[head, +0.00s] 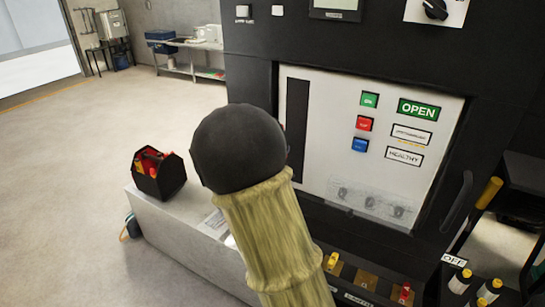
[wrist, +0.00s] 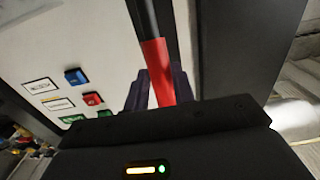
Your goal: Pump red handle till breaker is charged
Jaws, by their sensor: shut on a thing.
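The red handle (wrist: 154,62) shows in the wrist view as a red grip on a dark bar. My gripper (wrist: 159,86) is shut on it, one dark finger on each side. In the head view my own arm hides the handle and the gripper. The breaker panel (head: 330,128) is a pale plate in a black cabinet, with green, red and blue buttons. Its upper label is green and reads OPEN (head: 418,109). The label under it (head: 411,134) is white and too small to read surely. The lowest label reads HEALTHY (head: 404,156).
A black tool box (head: 160,176) with red items stands on a grey ledge (head: 190,232) left of the cabinet. A yellow-ended lever (head: 489,192) and black bottles (head: 460,281) are at the right. Small coloured switches line the cabinet's foot. The floor at left is clear.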

